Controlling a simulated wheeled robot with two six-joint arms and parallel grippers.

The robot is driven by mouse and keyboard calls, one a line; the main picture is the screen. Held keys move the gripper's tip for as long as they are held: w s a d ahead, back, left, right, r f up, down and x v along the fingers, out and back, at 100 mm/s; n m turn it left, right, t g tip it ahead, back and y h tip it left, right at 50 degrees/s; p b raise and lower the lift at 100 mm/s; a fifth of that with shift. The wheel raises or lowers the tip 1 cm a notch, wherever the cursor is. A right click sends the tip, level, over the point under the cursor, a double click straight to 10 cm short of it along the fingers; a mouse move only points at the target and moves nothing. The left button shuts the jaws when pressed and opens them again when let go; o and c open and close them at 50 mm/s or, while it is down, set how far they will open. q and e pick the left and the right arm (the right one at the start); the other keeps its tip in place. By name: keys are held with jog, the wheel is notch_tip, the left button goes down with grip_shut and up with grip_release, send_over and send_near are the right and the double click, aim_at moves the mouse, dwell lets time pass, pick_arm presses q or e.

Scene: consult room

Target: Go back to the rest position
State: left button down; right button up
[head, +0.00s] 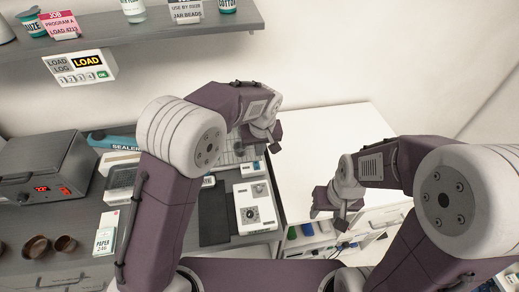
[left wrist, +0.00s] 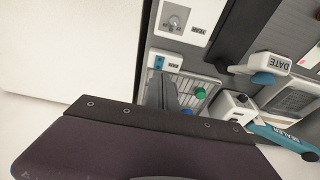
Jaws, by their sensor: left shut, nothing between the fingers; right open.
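My left arm comes in from the left of the head view and bends over the counter. Its gripper (head: 266,138) is shut and empty, above the back right of the counter near the wire rack (head: 240,152). In the left wrist view, the wire rack (left wrist: 205,84) with a green and a blue round piece lies behind the grey fingers. My right arm comes in from the right. Its gripper (head: 333,208) is open and empty, in front of the white cabinet. Neither gripper holds anything.
A white device with a dial (head: 257,207) stands on the counter beside a dark mat (head: 214,215). A grey heater box (head: 40,172), a paper box (head: 106,233) and brown bowls (head: 37,247) are at left. A shelf (head: 150,34) overhangs the back. The white cabinet top (head: 330,130) is clear.

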pick_arm(q)
jog(key=shift+w+a, duration=0.15)
jog(key=s+a+r+n+b, duration=0.1)
jog(key=s+a+n+b, duration=0.2)
jog(key=a, duration=1)
jog(key=s+a+f+m, duration=0.2)
jog(key=s+f, duration=0.1)
jog(key=s, duration=0.5)
jog(key=s+a+f+m+g, duration=0.1)
jog(key=s+a+f+m, duration=0.1)
jog(key=s, duration=0.6)
jog(key=shift+s+f+m+g+h+p, duration=0.3)
jog(key=shift+f+m+h+p, duration=0.15)
jog(key=shift+f, duration=0.45)
